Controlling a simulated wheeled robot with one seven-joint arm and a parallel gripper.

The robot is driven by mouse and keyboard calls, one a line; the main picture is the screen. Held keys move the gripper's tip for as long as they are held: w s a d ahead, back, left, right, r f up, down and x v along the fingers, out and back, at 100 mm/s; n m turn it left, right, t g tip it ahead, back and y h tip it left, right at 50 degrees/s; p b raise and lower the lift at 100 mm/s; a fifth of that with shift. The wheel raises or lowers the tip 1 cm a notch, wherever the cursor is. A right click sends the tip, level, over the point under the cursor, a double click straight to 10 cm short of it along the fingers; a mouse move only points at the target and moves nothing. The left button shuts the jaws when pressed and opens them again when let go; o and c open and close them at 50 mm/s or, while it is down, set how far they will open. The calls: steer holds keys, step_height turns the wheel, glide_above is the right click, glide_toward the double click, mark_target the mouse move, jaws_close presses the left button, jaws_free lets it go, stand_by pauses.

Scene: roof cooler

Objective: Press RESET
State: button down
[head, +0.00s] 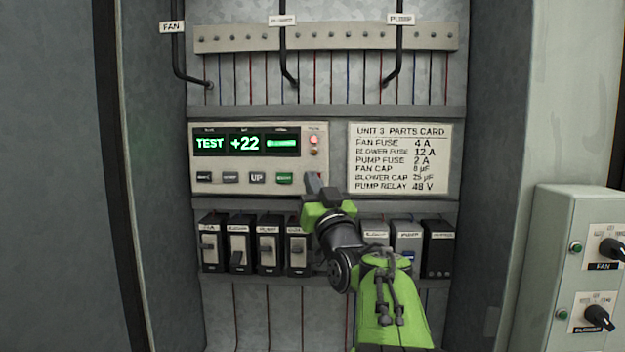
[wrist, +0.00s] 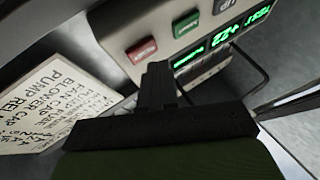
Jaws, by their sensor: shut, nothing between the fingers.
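The control panel (head: 203,160) is a beige box with green displays reading TEST and +22. A row of buttons runs along its lower edge. In the wrist view a red button (wrist: 141,49) sits at the end of the row, beside a green button (wrist: 186,23); its label is too small to read. My gripper (head: 313,181) is shut and empty, in front of the panel's lower right corner, and hides the red button in the head view. In the wrist view its fingertips (wrist: 155,68) are close beside the red button; I cannot tell if they touch.
A parts card (head: 400,160) is right of the panel. Several black and grey modules (head: 240,245) line the shelf below. Pipes (head: 285,50) hang above. A box with rotary knobs (head: 560,215) stands at the right. Cabinet walls close both sides.

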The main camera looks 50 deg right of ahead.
steer(key=shift+w+d, duration=0.1)
stand_by(0.5)
steer(key=shift+w+d, duration=0.2)
steer(key=shift+d, duration=0.1)
steer(key=shift+w+d, duration=0.2)
steer(key=shift+d, duration=0.05)
stand_by(0.7)
steer(key=shift+s+a, duration=0.1)
steer(key=shift+s+a+f+b, duration=0.15)
steer(key=shift+s+a+b, duration=0.15)
steer(key=shift+b, duration=0.55)
steer(key=shift+s+a, duration=0.1)
steer(key=shift+a, duration=0.15)
steer(key=shift+s+a+b, duration=0.8)
steer(key=shift+a+b, duration=0.15)
steer(key=shift+a, duration=0.05)
steer(key=shift+s+a+b, duration=0.75)
steer(key=shift+a+b, duration=0.15)
steer(key=shift+a, duration=0.05)
